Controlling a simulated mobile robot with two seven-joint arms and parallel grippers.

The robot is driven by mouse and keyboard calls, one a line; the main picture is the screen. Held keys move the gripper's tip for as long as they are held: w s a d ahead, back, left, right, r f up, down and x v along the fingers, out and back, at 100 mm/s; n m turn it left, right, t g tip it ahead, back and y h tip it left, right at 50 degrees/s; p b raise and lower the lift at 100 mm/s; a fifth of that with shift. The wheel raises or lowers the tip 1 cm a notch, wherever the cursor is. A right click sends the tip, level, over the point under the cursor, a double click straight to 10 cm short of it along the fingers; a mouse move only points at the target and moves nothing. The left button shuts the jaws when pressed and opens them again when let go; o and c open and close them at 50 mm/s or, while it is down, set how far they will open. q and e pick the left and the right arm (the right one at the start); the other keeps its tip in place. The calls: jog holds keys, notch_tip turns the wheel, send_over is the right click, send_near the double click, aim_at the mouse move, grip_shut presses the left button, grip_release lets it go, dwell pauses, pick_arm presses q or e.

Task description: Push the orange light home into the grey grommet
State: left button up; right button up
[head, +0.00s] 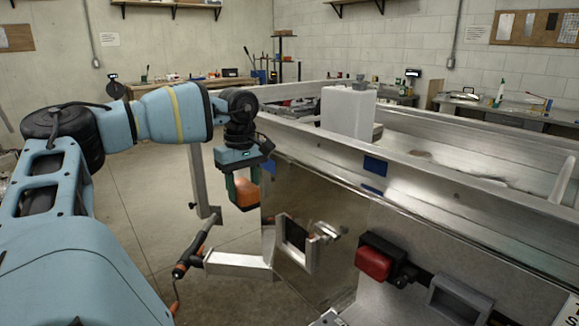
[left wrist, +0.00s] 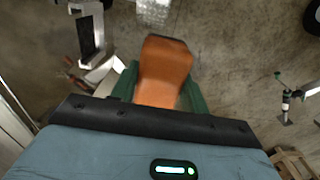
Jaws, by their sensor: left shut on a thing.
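The orange light (head: 243,193) is held between the green fingers of my left gripper (head: 247,188), pointing downward in the air beside the trailer's corner. In the left wrist view the orange light (left wrist: 163,70) sticks out past the fingers (left wrist: 158,95). A grey rectangular frame with a dark opening, apparently the grommet (head: 283,246), stands on a metal bracket, lower and to the right of the light. It also shows in the left wrist view (left wrist: 101,22), at the upper left. Light and grommet are clearly apart. My right gripper is not in view.
The aluminium trailer (head: 330,170) fills the right side, with a red lamp (head: 373,264) and a grey housing (head: 458,302) at its rear. A crank with an orange handle (head: 190,250) stands left of the bracket. A white container (head: 348,110) rises behind. Floor at left is clear.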

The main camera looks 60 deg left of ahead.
aim_at(247, 210)
pick_arm(q)
jog(key=shift+m, duration=0.6)
jog(key=f, duration=0.1)
jog(key=d+f, duration=0.1)
jog(key=f, duration=0.1)
jog(key=d+f, duration=0.1)
jog(key=f, duration=0.1)
jog(key=shift+s+f, duration=0.15)
jog(key=shift+s, duration=0.1)
jog(key=w+d+f+m, duration=0.2)
jog(key=d+f+m, duration=0.15)
jog(key=d, duration=0.25)
jog(key=w+d+f+m, duration=0.2)
jog(key=w+d+f, duration=0.1)
jog(key=d+f, duration=0.3)
jog(key=w+d+r+m, duration=0.1)
jog(key=d+m, duration=0.5)
jog(key=d, duration=0.7)
jog(key=w+d+r+m, duration=0.1)
jog(key=w+d+m, duration=0.2)
jog(key=d, duration=1)
jog(key=m, duration=0.3)
jog(key=shift+d+r, duration=0.25)
jog(key=shift+d, duration=0.1)
